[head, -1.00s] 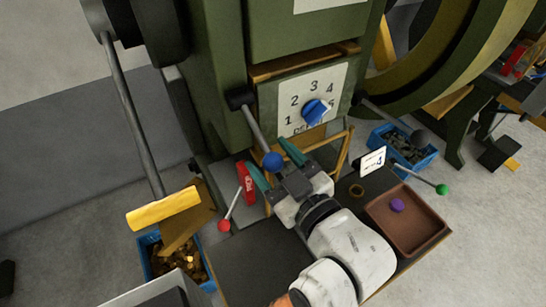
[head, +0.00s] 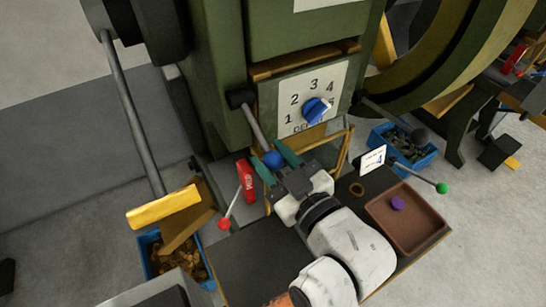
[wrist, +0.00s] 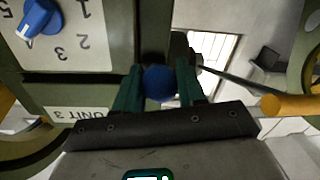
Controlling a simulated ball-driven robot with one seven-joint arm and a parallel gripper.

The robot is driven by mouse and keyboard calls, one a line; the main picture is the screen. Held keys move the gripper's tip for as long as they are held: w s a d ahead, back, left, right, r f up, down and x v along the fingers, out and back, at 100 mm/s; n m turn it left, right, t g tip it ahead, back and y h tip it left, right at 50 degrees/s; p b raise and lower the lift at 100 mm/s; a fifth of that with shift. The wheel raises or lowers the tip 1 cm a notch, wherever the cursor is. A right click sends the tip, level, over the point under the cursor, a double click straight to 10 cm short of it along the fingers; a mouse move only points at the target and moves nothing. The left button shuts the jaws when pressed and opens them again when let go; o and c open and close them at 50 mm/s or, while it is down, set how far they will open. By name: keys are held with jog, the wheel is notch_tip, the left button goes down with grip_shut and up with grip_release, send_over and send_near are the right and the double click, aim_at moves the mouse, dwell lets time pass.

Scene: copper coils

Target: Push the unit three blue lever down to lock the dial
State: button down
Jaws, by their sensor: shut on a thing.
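The blue lever has a grey rod and a round blue knob (head: 272,159), and it slopes down from a dark pivot (head: 240,98) left of the dial plate. My gripper (head: 276,160) has its green fingers shut on the blue knob. The wrist view shows the knob (wrist: 159,83) between the two fingers. The blue dial (head: 316,110) sits on a white plate with numbers, and its pointer is toward the upper right. A label reading UNIT 3 (wrist: 76,114) shows upside down in the wrist view.
A red-knobbed lever (head: 224,223) is left of my gripper, and a green-knobbed lever (head: 442,188) is at right. A brown tray (head: 425,222) holds a purple ball (head: 397,203). A white card (head: 372,160) marked 4 stands behind it. Blue bins (head: 411,163) stand at the sides.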

jog(key=shift+f, duration=0.1)
jog(key=b, duration=0.2)
jog(key=f+b, duration=0.1)
jog(key=b, duration=0.1)
jog(key=shift+w+a+f+t+y, duration=0.1)
jog(key=shift+w+f+t+y, duration=0.1)
jog(key=shift+f+t+y, duration=0.1)
jog(key=w+a+f+t+y+b, duration=0.3)
jog(key=w+a+f+b, duration=0.2)
jog(key=b, duration=1.7)
jog(key=shift+w+f+n+t+y, duration=0.3)
jog(key=shift+w+f+t, duration=0.1)
jog(key=shift+w+f, duration=0.6)
jog(key=shift+w+r, duration=0.1)
jog(key=shift+r, duration=0.05)
jog(key=c, duration=0.9)
grip_release()
jog(key=shift+o, duration=1.1)
jog(key=shift+r, duration=0.1)
